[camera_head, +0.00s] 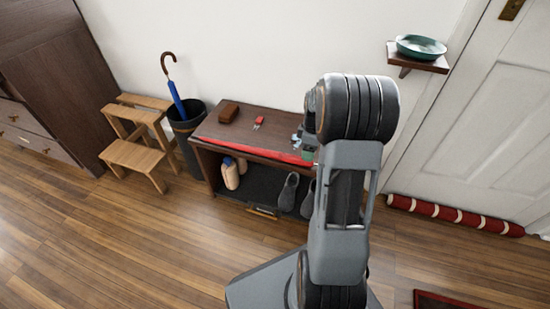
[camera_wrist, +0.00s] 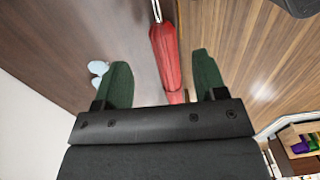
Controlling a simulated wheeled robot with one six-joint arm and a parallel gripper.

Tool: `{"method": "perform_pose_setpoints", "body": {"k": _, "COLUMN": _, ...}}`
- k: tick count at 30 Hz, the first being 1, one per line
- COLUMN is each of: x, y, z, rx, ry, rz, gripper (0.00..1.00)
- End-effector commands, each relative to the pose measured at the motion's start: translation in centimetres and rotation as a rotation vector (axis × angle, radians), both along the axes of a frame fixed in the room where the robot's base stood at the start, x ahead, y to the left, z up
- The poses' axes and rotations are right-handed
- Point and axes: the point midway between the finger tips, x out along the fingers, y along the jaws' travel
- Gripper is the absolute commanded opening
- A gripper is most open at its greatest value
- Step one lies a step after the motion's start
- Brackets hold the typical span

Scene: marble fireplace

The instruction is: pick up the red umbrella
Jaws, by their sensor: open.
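The red umbrella (camera_head: 285,155) lies folded along the front edge of the dark bench (camera_head: 225,130). In the wrist view the red umbrella (camera_wrist: 164,55) runs between my two green fingers, with a thin pale shaft at its top end. My gripper (camera_wrist: 160,62) is open, one finger over the bench top and the other over the floor side. The fingers appear apart from the umbrella; their height above it is hard to judge. In the head view my arm hides the umbrella's right end and most of my gripper (camera_head: 304,145).
Pale blue objects (camera_wrist: 97,72) lie beside one finger. Shoes (camera_head: 288,192) stand on the shelf below. A bin (camera_head: 187,125) holds a blue umbrella (camera_head: 177,100). The floor in front is clear.

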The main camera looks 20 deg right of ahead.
Motion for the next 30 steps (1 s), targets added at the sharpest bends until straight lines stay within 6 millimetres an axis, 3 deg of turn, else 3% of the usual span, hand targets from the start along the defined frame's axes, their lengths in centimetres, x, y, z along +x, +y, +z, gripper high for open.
{"method": "perform_pose_setpoints", "body": {"k": 8, "x": 0.0, "y": 0.2, "z": -1.4, "rx": 0.0, "ry": 0.0, "rz": 0.0, "gripper": 0.65}}
{"method": "perform_pose_setpoints", "body": {"k": 18, "x": -0.2, "y": 0.7, "z": -5.6, "rx": 0.001, "ry": 0.001, "rz": -0.001, "gripper": 0.65}}
{"method": "perform_pose_setpoints", "body": {"k": 25, "x": -0.2, "y": 0.7, "z": -5.6, "rx": 0.0, "ry": 0.0, "rz": -0.001, "gripper": 0.65}}
{"method": "perform_pose_setpoints", "body": {"k": 30, "x": -0.2, "y": 0.7, "z": -5.5, "rx": 0.0, "ry": 0.0, "rz": -0.001, "gripper": 0.51}}
